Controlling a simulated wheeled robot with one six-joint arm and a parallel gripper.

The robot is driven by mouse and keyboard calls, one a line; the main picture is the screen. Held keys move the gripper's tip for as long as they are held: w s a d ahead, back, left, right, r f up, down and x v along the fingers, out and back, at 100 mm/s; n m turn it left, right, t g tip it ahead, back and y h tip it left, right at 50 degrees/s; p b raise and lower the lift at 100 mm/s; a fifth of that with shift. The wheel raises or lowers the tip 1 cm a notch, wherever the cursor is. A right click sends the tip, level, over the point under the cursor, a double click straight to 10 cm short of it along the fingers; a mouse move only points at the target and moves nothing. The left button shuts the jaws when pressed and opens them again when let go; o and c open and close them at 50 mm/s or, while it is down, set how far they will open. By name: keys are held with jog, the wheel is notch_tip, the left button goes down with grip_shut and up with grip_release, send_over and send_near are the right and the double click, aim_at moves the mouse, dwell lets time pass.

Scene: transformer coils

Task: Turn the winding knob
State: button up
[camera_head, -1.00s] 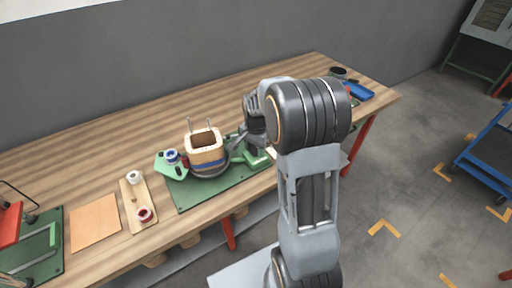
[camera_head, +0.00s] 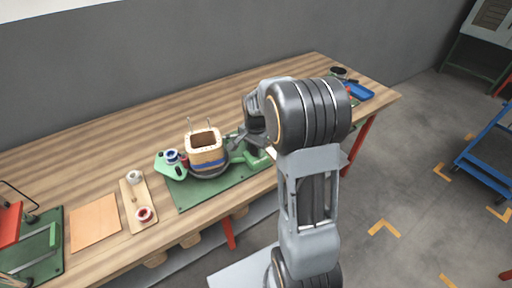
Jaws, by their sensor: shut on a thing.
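The winding machine stands on a green base plate (camera_head: 205,199) on the workbench. It carries a square tan coil former (camera_head: 207,152) with a blue band and two upright pins, above a dark round disc. My gripper (camera_head: 237,143) reaches in from the right, just beside the coil former and above the green block (camera_head: 257,160) of the machine. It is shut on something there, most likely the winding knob. The knob itself is hidden or too small to make out behind my arm.
A green holder with a blue-and-white spool (camera_head: 171,156) sits left of the former. A wooden board with tape rolls (camera_head: 144,214), a tan sheet (camera_head: 95,222) and a red-and-green device (camera_head: 10,225) lie further left. A blue tray (camera_head: 358,91) is at the far right end. The bench's back is clear.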

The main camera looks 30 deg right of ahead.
aim_at(256, 151)
jog(key=o, duration=0.9)
notch_tip(256, 151, up, 14)
jog(key=shift+f, duration=0.1)
dwell(0.3)
dwell(0.5)
jog(key=s+a+n+t, duration=0.1)
jog(key=s+a+n, duration=0.2)
jog(key=s+n, duration=0.1)
jog(key=s+a+n+t+p, duration=0.1)
jog(key=s+a+n, duration=0.2)
jog(key=s, duration=0.4)
jog(key=s+a+f+n+t+p, duration=0.1)
jog(key=s+a+n, duration=0.2)
jog(key=s+n, duration=0.2)
jog(key=shift+s+a+t, duration=0.2)
jog(key=shift+a+t, duration=0.1)
